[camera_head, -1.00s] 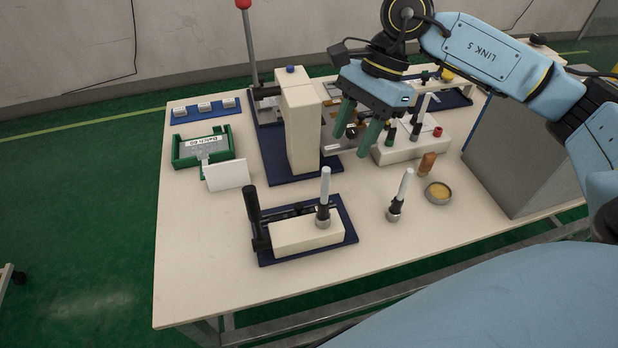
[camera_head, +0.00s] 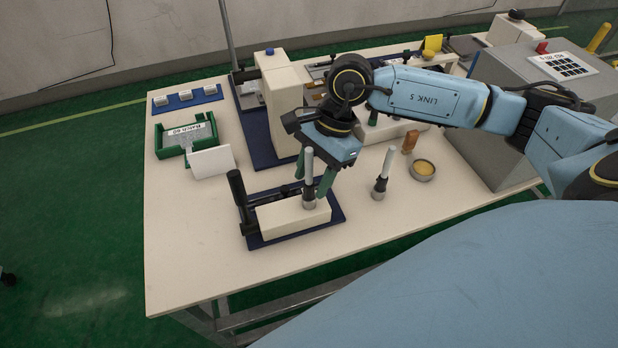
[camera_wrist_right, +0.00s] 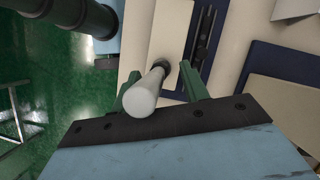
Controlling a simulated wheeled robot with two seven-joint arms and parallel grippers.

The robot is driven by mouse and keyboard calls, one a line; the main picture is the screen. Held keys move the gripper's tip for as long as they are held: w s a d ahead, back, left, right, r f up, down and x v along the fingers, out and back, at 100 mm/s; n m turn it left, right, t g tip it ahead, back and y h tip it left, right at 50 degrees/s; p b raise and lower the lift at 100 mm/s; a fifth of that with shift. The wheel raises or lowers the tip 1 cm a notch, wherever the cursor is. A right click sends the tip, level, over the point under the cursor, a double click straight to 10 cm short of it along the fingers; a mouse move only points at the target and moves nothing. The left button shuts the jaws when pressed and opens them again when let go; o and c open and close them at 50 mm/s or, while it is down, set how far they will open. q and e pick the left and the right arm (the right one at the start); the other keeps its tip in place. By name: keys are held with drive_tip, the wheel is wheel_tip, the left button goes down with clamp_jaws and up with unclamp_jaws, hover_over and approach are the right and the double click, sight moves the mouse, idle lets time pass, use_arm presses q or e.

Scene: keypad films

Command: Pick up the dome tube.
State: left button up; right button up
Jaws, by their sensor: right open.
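A pale tube with a black collar and grey round foot (camera_head: 308,165) stands upright on the cream block of the blue-based fixture. A similar tube (camera_head: 382,172) stands slightly tilted on the table to its right. I cannot tell by looks which is the dome tube. My right gripper (camera_head: 314,180) is open, its green fingers just behind and beside the fixture's tube. In the right wrist view the tube's white end (camera_wrist_right: 144,95) shows between the open fingers (camera_wrist_right: 162,88), with no clear grip on it. My left gripper is not in view.
The fixture's black lever (camera_head: 238,190) stands left of the tube. A tall cream press block (camera_head: 281,105) stands behind. A round dish (camera_head: 422,170) and brown peg (camera_head: 409,141) are at the right. A green tray (camera_head: 187,140) lies left. The front table is clear.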

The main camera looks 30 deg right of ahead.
clamp_jaws()
idle(0.3)
drive_tip(key=shift+r, duration=0.1)
